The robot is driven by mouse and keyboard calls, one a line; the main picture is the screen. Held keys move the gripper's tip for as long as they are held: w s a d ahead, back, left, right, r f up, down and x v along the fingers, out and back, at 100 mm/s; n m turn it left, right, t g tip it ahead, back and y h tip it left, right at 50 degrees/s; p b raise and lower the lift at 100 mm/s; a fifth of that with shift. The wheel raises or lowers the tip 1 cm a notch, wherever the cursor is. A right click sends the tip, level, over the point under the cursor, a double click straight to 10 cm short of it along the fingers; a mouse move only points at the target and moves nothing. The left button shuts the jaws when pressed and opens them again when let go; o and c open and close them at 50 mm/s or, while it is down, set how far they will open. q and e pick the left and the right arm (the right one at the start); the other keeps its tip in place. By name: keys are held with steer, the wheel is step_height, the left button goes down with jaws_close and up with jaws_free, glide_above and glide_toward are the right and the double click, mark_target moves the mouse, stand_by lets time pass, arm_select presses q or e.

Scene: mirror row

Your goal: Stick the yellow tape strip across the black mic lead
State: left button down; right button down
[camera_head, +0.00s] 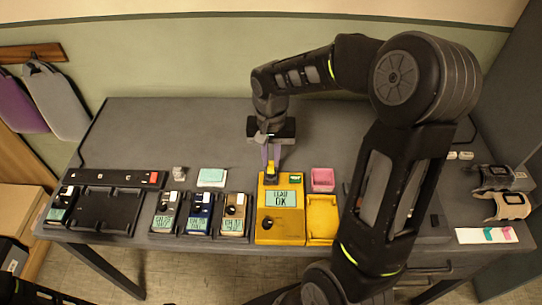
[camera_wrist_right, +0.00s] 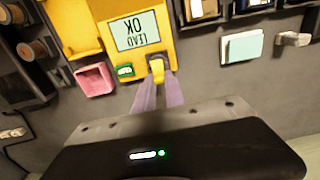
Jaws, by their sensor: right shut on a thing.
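My right gripper (camera_head: 270,160) reaches down to the top edge of the yellow tester (camera_head: 266,228), whose screen reads LEAD OK. In the right wrist view its two purple fingers (camera_wrist_right: 158,82) are shut on a small yellow piece (camera_wrist_right: 157,65) at the tester's edge. I cannot tell whether this piece is the tape strip or part of the tester. A white card (camera_head: 468,236) at the right carries a teal and a pink strip; I make out no yellow one there. I cannot make out the black mic lead for sure. My left gripper is out of view.
Several small devices stand left of the tester, beside a black tray (camera_head: 106,210). My right arm hides part of the table's right side. The back left of the table (camera_head: 160,125) is clear.

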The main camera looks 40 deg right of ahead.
stand_by(0.4)
steer(key=c, duration=1.3)
jaws_free()
step_height(320, 180, up, 8)
steer(key=shift+f+b, duration=0.1)
steer(key=shift+b, duration=0.25)
steer(key=shift+c, duration=0.5)
